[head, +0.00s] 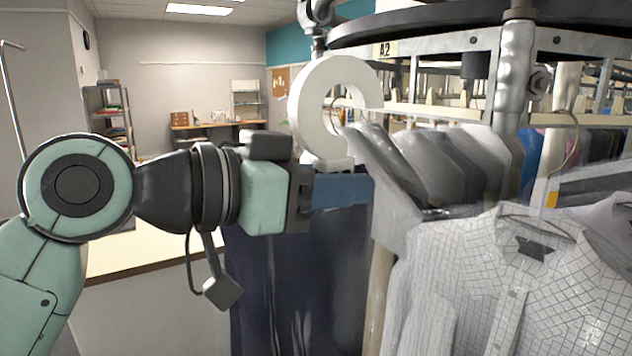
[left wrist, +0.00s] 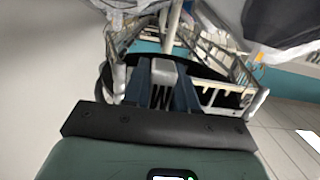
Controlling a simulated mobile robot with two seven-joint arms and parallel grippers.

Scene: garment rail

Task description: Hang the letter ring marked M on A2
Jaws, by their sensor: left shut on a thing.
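My left gripper (head: 340,188) is shut on the white letter ring (head: 306,108), holding it upright by its lower tab. The A2 label (head: 384,49) is on the metal rail frame, just right of and above the ring. The ring overlaps the left end of the rail in the picture. I cannot tell whether it is around any rail part. My right gripper is not in view.
Grey garments (head: 440,165) hang close to the right of the gripper, with a checked shirt (head: 500,280) nearer. Dark clothing (head: 300,290) hangs below the gripper. A thick metal post (head: 515,75) stands to the right. A shelf (head: 110,115) and desk are far back.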

